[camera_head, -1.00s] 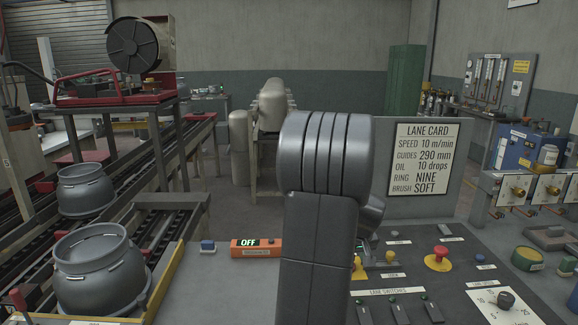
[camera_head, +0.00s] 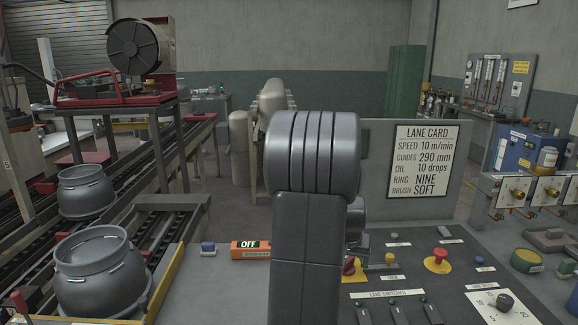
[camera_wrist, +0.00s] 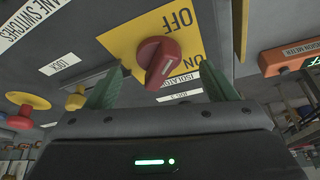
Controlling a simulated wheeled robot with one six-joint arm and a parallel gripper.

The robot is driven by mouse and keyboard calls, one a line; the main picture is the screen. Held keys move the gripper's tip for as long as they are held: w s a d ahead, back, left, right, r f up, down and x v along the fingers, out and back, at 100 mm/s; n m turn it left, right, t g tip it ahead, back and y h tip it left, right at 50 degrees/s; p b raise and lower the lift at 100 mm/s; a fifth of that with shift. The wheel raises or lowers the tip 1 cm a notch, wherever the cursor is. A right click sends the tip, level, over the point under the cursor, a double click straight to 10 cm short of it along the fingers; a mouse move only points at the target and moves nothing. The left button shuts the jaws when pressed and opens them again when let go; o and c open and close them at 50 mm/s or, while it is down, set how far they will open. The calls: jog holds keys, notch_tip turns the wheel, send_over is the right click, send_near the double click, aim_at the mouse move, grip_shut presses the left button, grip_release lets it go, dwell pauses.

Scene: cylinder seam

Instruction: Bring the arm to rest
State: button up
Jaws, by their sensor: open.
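My arm (camera_head: 308,215) stands upright in the middle of the head view, in front of the control desk. It hides most of my gripper there. In the wrist view my gripper (camera_wrist: 161,76) is open, with its two green fingers apart and nothing held between them. A red rotary knob (camera_wrist: 160,57) on a yellow plate marked OFF and ON sits just beyond the fingertips, between them in the picture. I cannot tell the exact gap. The red knob also shows in the head view (camera_head: 352,269), partly hidden by my arm. An isolator label lies beside the plate.
The desk holds a red emergency button (camera_head: 439,256), several lane switches and a dial (camera_head: 505,300). An orange meter (camera_head: 250,249) reads OFF. A lane card (camera_head: 424,160) stands behind. Grey cylinder collars (camera_head: 100,272) sit on the conveyor at left.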

jog(key=shift+a+m+g+h+b, duration=0.1)
jog(key=shift+m+g+h+b, duration=0.25)
jog(key=shift+m, duration=0.85)
jog(key=shift+m+g+h+b, duration=0.15)
jog(key=shift+m+h+b, duration=0.25)
jog(key=shift+m, duration=0.8)
